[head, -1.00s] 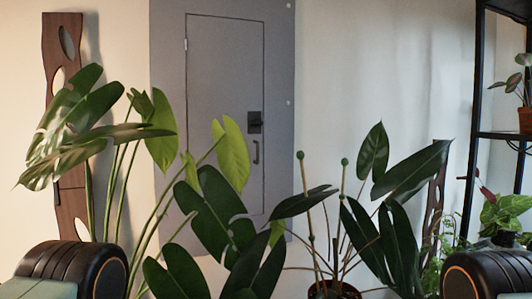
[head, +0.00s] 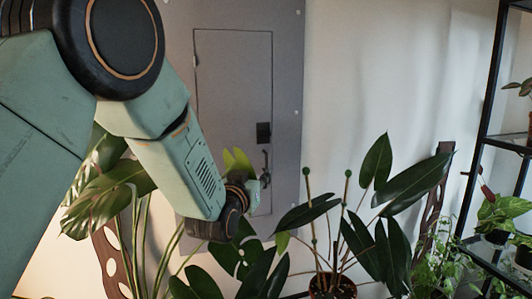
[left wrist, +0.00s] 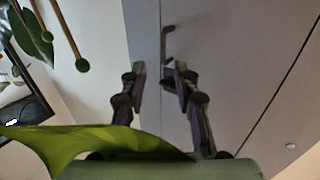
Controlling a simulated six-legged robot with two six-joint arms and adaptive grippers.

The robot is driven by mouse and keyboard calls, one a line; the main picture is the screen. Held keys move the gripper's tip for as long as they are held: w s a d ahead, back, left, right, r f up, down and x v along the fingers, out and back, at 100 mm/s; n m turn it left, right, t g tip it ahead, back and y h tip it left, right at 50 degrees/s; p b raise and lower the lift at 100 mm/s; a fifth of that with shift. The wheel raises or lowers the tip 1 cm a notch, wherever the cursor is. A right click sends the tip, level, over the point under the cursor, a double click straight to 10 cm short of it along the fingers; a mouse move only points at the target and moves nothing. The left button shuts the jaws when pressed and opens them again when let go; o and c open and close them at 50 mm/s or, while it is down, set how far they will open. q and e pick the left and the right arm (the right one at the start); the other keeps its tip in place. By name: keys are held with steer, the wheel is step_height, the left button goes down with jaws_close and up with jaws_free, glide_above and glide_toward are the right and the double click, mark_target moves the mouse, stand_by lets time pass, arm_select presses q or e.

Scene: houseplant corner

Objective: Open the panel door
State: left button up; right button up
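The grey panel door (head: 225,85) sits closed in a grey wall panel (head: 289,100). A dark latch block (head: 263,133) is on its right side, with a slim dark handle (head: 266,160) below it. My left gripper (head: 258,188) is at the door's lower right, just below the handle, partly hidden by my arm. In the left wrist view, the left gripper (left wrist: 158,74) is open, its two fingers apart and empty. The handle (left wrist: 168,45) shows just beyond the fingertips, roughly in line with the gap. I cannot tell whether they touch. My right gripper is out of view.
A green leaf (left wrist: 95,145) crosses the near part of the left wrist view, close to the gripper. Large-leaved plants (head: 385,215) stand in front of the wall. A black shelf (head: 480,150) with pots is at the right.

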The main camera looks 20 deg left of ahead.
mark_target(266, 161)
arm_select(q)
steer(key=w, duration=0.2)
steer(key=w+p, duration=0.1)
steer(key=w, duration=0.2)
steer(key=w+r, duration=0.1)
steer(key=w, duration=0.1)
steer(key=shift+w+a, duration=0.15)
steer(key=shift+a, duration=0.1)
steer(key=shift+w+a+f, duration=0.1)
steer(key=shift+w+a, duration=0.05)
steer(key=shift+w, duration=0.35)
steer(key=shift+w+d+f, duration=0.1)
steer(key=shift+w+d, duration=0.1)
steer(key=shift+s, duration=0.2)
steer(key=c, duration=0.3)
steer(key=shift+a, duration=0.15)
steer(key=c, duration=0.3)
steer(key=shift+w, duration=0.1)
jaws_close()
